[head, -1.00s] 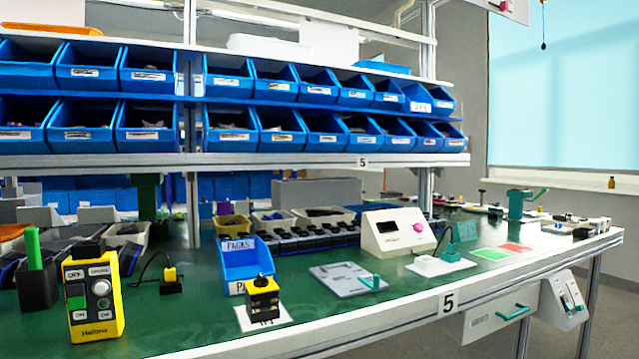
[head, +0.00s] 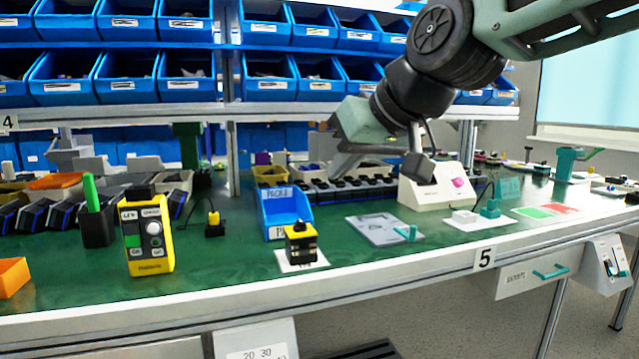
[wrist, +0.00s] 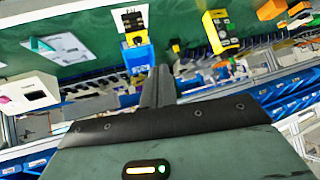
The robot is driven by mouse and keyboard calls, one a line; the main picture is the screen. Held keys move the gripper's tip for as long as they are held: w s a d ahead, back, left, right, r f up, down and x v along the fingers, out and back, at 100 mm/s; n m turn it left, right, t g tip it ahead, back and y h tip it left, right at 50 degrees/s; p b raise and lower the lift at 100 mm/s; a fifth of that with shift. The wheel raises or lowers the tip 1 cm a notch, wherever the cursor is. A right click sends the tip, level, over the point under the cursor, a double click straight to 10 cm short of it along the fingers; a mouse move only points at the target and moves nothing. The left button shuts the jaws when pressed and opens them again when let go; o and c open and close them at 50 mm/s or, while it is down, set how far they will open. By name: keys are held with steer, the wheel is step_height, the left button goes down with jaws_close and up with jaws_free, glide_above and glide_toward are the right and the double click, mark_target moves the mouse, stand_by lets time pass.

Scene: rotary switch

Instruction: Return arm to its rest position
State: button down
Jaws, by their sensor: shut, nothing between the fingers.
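My gripper (head: 342,172) hangs above the back of the green workbench (head: 360,275), pointing down, with my arm reaching in from the upper right. In the wrist view, its fingers (wrist: 158,85) are shut together with nothing between them. The small yellow and black switch box (head: 300,243) with a black knob on top stands upright on a white card near the bench's front edge. It also shows in the wrist view (wrist: 135,38), upside down. My gripper is apart from it, behind and up to the right. The knob's exact angle is too small to tell.
A yellow control box (head: 147,237) stands to the left, and a blue bin (head: 284,213) stands behind the switch box. A white device (head: 437,187) with a pink knob is right of my gripper. Shelves of blue bins (head: 190,82) rise behind.

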steer(key=s+d+f+n+g+h, duration=0.1)
steer(key=s+d+f+g+h, duration=0.4)
steer(key=s+f, duration=0.8)
steer(key=s+d+f+n+g+h, duration=0.1)
steer(key=s+d+f+g, duration=0.35)
steer(key=s+f, duration=0.85)
step_height(320, 180, up, 24)
steer(key=d+t+p, duration=0.1)
steer(key=t+p, duration=0.1)
steer(key=p, duration=2.1)
steer(key=shift+w+d+m, duration=0.15)
steer(key=shift+w+m, duration=0.15)
steer(key=shift+w, duration=0.15)
